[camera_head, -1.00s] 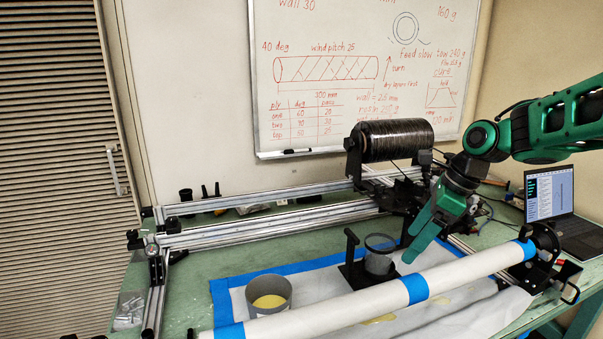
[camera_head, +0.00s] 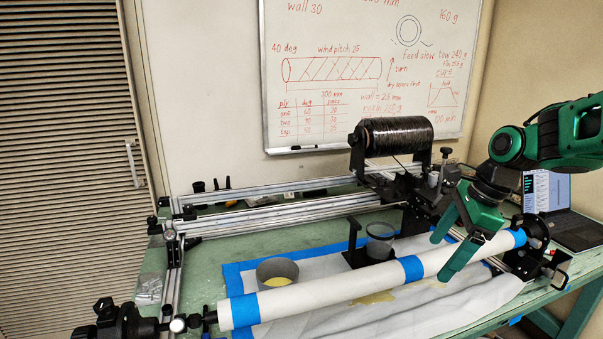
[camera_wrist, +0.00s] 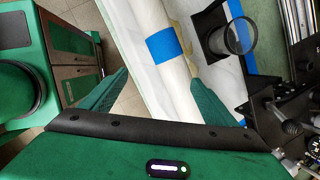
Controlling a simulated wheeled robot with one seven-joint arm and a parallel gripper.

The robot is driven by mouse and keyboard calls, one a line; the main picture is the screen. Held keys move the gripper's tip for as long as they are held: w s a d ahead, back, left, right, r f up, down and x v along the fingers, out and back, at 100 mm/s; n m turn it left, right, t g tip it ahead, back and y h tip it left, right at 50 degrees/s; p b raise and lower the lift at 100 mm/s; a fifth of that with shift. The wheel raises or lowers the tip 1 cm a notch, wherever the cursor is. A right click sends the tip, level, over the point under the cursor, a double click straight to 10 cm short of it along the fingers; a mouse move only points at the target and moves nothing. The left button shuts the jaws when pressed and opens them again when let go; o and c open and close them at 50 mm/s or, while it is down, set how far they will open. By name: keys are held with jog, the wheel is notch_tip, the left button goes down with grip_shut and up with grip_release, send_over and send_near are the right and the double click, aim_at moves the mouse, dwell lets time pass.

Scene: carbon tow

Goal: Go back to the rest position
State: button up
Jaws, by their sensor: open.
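My green gripper (camera_head: 450,254) is open and empty in the head view, its two fingers spread above the right part of the white tube. In the wrist view, my gripper (camera_wrist: 160,95) also shows its fingers apart, with nothing between them but the view of the tube beyond. The white tube (camera_head: 350,287) with blue tape bands lies across the front of the winding frame; it also shows in the wrist view (camera_wrist: 175,85). A black spool of carbon tow (camera_head: 397,137) sits at the back of the frame.
A grey cup with yellow resin (camera_head: 277,271) and a black ring stand (camera_head: 368,250) stand on the blue-edged sheet behind the tube. A laptop (camera_head: 560,215) is at the right. Metal rails (camera_head: 270,205) span the green bench. The floor shows at the left in the wrist view.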

jog(key=s+d+f+n+h, duration=0.1)
jog(key=s+d+n, duration=0.2)
jog(key=s, duration=0.5)
jog(key=s+d+f+n+g+h, duration=0.1)
jog(key=s+d+n, duration=0.3)
jog(key=s, duration=0.5)
jog(key=s+d+f+n+g, duration=0.1)
jog(key=s+d+f+n, duration=0.2)
jog(key=s+n, duration=0.4)
jog(key=shift+s+d+h, duration=0.2)
jog(key=shift+s+h, duration=0.2)
jog(key=shift+s, duration=0.45)
jog(key=shift+f, duration=0.1)
jog(key=shift+w+f, duration=0.35)
jog(key=shift+w, duration=0.4)
jog(key=shift+s+r, duration=0.1)
jog(key=shift+s, duration=0.05)
jog(key=shift+c, duration=0.3)
